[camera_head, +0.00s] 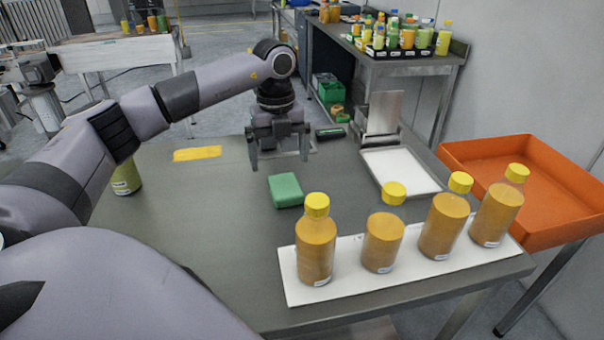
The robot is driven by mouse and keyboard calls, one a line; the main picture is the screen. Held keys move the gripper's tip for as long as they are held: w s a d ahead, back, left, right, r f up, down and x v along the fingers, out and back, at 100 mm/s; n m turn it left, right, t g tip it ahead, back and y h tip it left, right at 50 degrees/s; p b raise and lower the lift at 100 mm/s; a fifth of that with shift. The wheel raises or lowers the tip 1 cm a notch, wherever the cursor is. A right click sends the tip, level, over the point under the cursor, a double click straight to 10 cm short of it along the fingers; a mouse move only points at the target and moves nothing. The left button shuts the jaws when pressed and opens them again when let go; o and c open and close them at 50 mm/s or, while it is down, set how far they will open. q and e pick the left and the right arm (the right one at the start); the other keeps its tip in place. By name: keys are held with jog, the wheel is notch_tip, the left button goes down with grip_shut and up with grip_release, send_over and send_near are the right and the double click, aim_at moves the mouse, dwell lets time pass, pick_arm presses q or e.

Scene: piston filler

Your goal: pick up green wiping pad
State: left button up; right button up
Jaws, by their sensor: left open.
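The green wiping pad (285,190) lies flat near the middle of the grey table (225,222). My left gripper (279,164) points down just behind the pad, with its two fingers spread and nothing between them. The gripper appears apart from the pad. My right gripper does not show.
Bottles of orange liquid, one of them (316,240), stand on a white board (300,288) in front of the pad. A scale with a white plate (400,172) is at right. An orange tray (560,236) stands beyond it. A yellow strip (197,154) lies left.

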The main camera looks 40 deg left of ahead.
aim_at(285, 185)
pick_arm(q)
jog(key=shift+w, duration=0.3)
jog(key=shift+w+f, duration=0.1)
jog(key=shift+f, duration=0.2)
jog(key=f, duration=0.5)
jog(key=shift+d+f+p, duration=0.2)
jog(key=shift+d+p, duration=0.15)
jog(key=shift+d, duration=0.05)
jog(key=shift+f, duration=0.55)
jog(key=c, duration=1.1)
